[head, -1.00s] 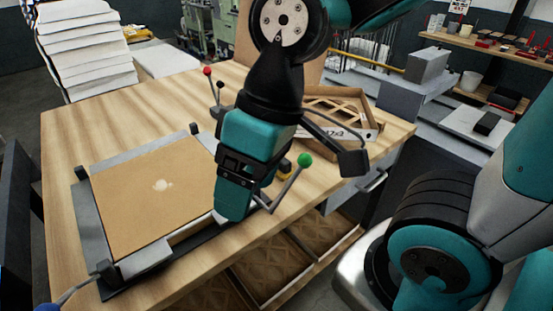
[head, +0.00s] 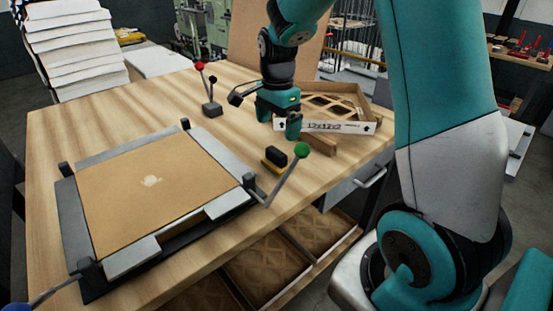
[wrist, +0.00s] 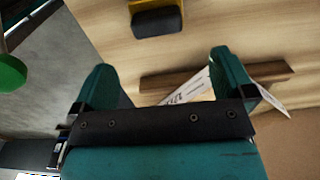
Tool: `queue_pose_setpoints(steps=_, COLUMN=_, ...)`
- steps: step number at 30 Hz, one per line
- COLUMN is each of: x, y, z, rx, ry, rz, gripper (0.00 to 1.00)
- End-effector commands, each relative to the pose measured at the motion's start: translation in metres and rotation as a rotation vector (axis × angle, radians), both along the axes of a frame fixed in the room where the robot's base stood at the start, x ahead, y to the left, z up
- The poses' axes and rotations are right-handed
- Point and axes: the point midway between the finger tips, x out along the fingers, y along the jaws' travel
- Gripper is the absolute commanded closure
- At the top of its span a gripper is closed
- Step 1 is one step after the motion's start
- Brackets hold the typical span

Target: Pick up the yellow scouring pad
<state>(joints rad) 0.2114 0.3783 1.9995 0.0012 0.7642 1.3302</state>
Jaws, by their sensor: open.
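The scouring pad (head: 274,158) is a small block with a black upper part and a yellow lower part. It lies on the wooden table between the clamp frame and the box. It also shows at the top edge of the wrist view (wrist: 158,21), partly cut off. My gripper (head: 279,122) is open and empty, above the table just behind the pad, at the near left corner of the cardboard box. In the wrist view the two teal fingers (wrist: 162,66) are spread, with the pad beyond their tips and not between them.
A cardboard box (head: 325,128) with a white label stands right of my gripper, a brown wooden bar (head: 320,145) before it. A clamp frame (head: 225,178) holds a brown sheet. A green-knobbed lever (head: 288,175) rises beside the pad. A red-knobbed lever (head: 208,92) stands behind.

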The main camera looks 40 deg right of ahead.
Motion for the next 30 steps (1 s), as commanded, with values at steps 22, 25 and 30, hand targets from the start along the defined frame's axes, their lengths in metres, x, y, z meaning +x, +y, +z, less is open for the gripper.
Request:
queue_pose_setpoints(steps=22, x=-0.004, y=0.006, z=-0.099, rx=0.001, ry=0.002, rz=0.004, gripper=0.00)
queue_pose_setpoints(steps=25, x=-0.004, y=0.006, z=-0.104, rx=0.000, ry=0.000, rz=0.004, gripper=0.00)
queue_pose_setpoints(steps=30, x=-0.003, y=0.006, z=-0.104, rx=0.000, ry=-0.001, rz=0.004, gripper=0.00)
